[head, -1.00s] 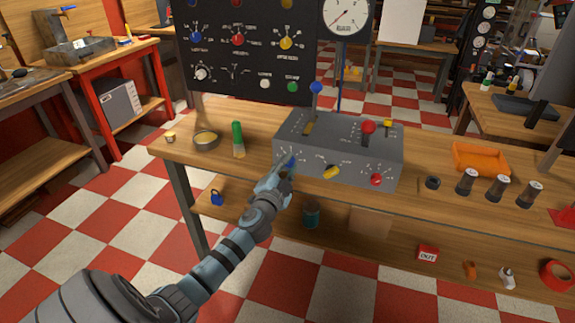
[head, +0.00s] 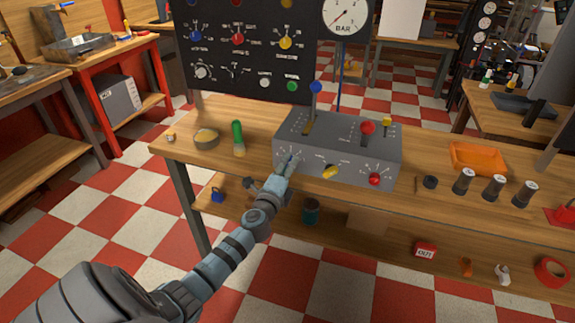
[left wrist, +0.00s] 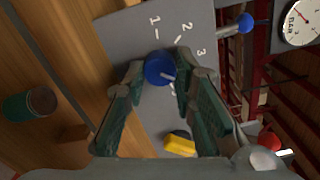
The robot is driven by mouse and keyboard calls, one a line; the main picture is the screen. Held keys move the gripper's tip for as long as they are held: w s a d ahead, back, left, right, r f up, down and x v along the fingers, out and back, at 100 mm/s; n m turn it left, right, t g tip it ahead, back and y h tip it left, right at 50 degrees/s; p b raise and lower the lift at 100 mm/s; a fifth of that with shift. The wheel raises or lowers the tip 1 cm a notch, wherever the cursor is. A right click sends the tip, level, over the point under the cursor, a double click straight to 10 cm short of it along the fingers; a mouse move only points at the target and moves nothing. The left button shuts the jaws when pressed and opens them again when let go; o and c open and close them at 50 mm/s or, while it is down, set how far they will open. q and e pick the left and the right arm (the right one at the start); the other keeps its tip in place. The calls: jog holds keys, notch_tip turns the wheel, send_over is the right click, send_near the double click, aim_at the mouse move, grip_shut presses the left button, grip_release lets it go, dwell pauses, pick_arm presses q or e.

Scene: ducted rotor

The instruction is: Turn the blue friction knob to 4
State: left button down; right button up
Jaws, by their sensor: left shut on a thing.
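The blue knob (left wrist: 159,68) is on the front of a grey control box (head: 345,135), at its left end. In the left wrist view it sits between my left gripper's fingertips (left wrist: 158,72), which are closed on its sides. In the head view my left gripper (head: 287,165) reaches the box front and mostly hides the knob. The dial numbers 1, 2 and 3 show in the wrist view. The knob's white line points to the lower right, past the 3, toward a finger. A 4 cannot be read; that finger covers part of the dial.
A yellow knob (head: 330,171) and a red knob (head: 375,179) are on the same front. Levers stand on the box top, one with a blue ball (head: 316,87). A green-handled tool (head: 238,138) stands left of the box. An orange tray (head: 479,157) lies to the right.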

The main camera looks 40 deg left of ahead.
pick_arm(q)
jog(key=shift+r+m, duration=0.2)
jog(key=shift+m, duration=1)
jog(key=c, duration=1.3)
grip_release()
jog(key=shift+f, duration=0.15)
jog(key=v, duration=1.2)
